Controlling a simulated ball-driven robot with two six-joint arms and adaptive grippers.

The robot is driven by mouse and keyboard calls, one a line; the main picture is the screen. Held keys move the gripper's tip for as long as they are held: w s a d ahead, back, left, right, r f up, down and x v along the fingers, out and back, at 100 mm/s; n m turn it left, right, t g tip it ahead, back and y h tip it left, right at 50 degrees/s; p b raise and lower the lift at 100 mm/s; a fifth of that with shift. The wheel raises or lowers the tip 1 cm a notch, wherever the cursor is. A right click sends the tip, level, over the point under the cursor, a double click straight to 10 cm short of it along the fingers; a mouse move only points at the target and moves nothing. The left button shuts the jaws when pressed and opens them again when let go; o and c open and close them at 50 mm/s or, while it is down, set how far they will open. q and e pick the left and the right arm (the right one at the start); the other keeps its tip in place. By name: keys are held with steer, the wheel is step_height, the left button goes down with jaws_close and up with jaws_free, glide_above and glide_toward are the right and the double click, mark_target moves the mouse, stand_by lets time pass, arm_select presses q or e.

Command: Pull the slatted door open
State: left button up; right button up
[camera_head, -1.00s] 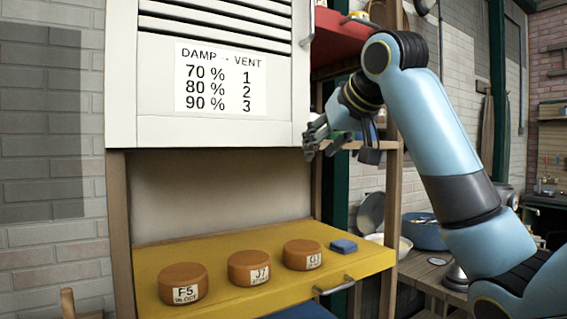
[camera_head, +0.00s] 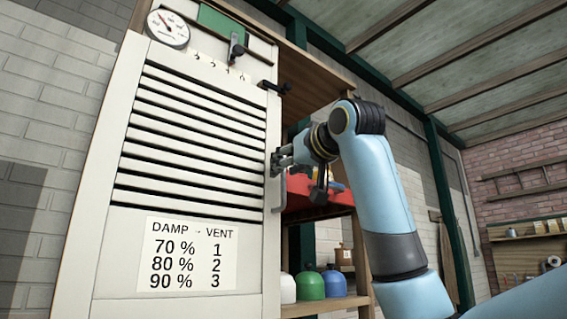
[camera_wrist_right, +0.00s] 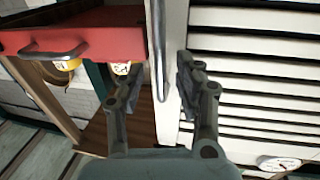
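The slatted door (camera_head: 190,150) is white with dark gaps and looks closed in the head view. It carries a sign (camera_head: 187,255) reading "DAMP → VENT". A vertical bar handle (camera_head: 276,188) is on its right edge. My right gripper (camera_head: 281,160) is at this handle. In the right wrist view, the handle (camera_wrist_right: 158,55) runs between the two spread fingers of my right gripper (camera_wrist_right: 156,88), with space visible on both sides. The slats (camera_wrist_right: 250,80) are to the right there. My left gripper is out of view.
A dial gauge (camera_head: 168,28), a green panel (camera_head: 221,23) and a black lever (camera_head: 236,50) are above the slats. A black latch (camera_head: 275,88) sits at the door's upper right edge. A red drawer (camera_wrist_right: 85,35) and a shelf with bottles (camera_head: 310,285) are beside the door.

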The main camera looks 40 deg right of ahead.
steer(key=shift+w, duration=0.9)
jaws_close()
